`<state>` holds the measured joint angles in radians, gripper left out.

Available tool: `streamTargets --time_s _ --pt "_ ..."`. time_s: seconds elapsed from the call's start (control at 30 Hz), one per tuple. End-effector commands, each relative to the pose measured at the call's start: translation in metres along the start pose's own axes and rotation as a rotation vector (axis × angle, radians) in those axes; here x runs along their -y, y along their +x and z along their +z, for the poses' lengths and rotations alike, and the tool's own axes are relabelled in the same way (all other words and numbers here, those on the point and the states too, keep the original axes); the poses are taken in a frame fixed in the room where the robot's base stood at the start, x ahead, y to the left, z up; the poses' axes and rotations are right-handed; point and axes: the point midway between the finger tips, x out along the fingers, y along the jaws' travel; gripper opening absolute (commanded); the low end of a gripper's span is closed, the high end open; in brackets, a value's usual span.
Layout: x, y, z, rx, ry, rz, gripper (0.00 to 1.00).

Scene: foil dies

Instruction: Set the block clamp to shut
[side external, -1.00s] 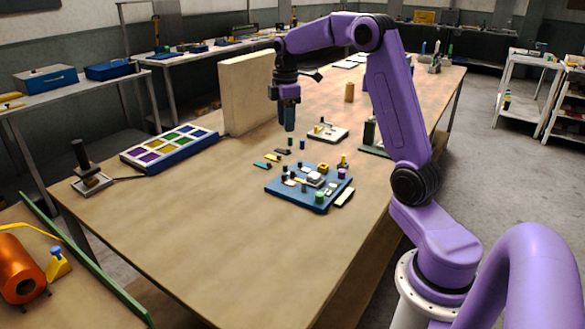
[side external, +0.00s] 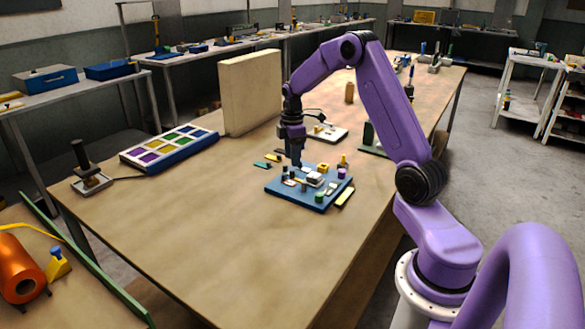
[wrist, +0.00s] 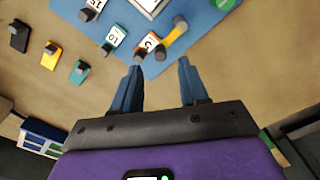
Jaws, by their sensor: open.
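A blue plate (side external: 290,197) lies on the table and carries several small parts, among them a pale block (side external: 313,178). In the wrist view the plate (wrist: 205,45) fills the top. A yellow bar with grey ends (wrist: 172,38) lies near its edge, possibly the lever of the block clamp; I cannot tell its setting. Beside it are numbered pieces, one orange-edged (wrist: 148,44) and one teal-edged (wrist: 115,38). My gripper (wrist: 160,66) is open and empty, its fingertips close to the bar's near end. In the side view my gripper (side external: 296,163) points down over the plate's far left edge.
Loose black (wrist: 20,36), yellow (wrist: 49,56) and teal (wrist: 79,71) pieces with dark knobs lie on the table left of the plate. A tall beige panel (side external: 252,92) and a colored tray (side external: 170,150) stand farther off. The near table is clear.

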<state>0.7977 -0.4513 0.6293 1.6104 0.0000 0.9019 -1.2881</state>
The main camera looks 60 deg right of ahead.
Motion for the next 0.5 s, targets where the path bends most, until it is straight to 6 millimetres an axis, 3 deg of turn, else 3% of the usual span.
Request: streamTargets --time_s 0.2,0.5 --pt "0.001 0.034 0.0 0.001 0.0 -0.003 0.44" --pt "0.0 0.049 0.0 0.0 -0.001 0.0 0.44"
